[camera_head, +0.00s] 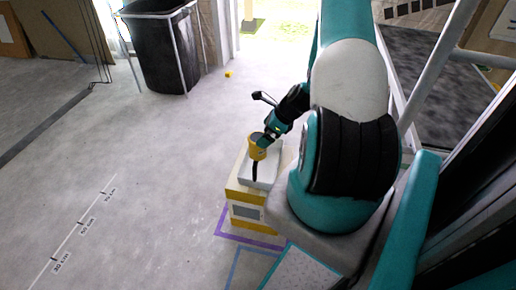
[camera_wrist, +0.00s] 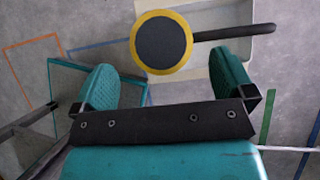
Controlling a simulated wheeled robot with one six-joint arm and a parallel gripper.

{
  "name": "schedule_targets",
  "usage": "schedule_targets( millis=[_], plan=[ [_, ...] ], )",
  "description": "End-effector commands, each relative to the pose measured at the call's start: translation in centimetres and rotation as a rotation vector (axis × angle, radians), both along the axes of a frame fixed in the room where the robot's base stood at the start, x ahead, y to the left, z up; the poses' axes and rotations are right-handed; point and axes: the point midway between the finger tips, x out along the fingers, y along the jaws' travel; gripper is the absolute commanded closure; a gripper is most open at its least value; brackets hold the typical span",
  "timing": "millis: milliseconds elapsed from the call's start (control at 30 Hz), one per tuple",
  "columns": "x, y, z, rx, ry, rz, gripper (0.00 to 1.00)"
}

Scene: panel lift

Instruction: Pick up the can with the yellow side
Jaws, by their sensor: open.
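The can (camera_head: 257,152) has a yellow side and stands at the white tray on a low stand. In the wrist view the can (camera_wrist: 161,46) shows from above as a dark round top with a yellow rim. A dark bar (camera_wrist: 235,32) runs from beside it to the right. My gripper (camera_wrist: 164,68) is open, with one teal finger on each side and the can just ahead of the gap, slightly left of centre. In the head view my gripper (camera_head: 268,137) is right at the can and partly covers it. I cannot tell whether the fingers touch it.
The white tray (camera_head: 270,172) tops a cream and yellow stand (camera_head: 247,213). Purple and blue lines mark the floor around it. A black bin (camera_head: 162,50) in a pale frame stands at the back. The grey floor to the left is clear. A small yellow thing (camera_head: 228,74) lies farther back.

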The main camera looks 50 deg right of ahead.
Motion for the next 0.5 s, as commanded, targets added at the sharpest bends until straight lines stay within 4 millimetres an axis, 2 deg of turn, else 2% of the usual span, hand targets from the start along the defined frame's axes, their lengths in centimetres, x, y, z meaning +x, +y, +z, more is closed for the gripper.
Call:
schedule_targets(
  millis=[33,333,500],
  plan=[
    [0.3,0.1,-0.6,0.0,0.0,0.001,0.0],
    [1.5,0.5,-2.2,-0.001,-0.001,0.003,0.0],
    [3.0,1.2,-4.4,0.0,0.001,0.004,0.0]
  ],
)
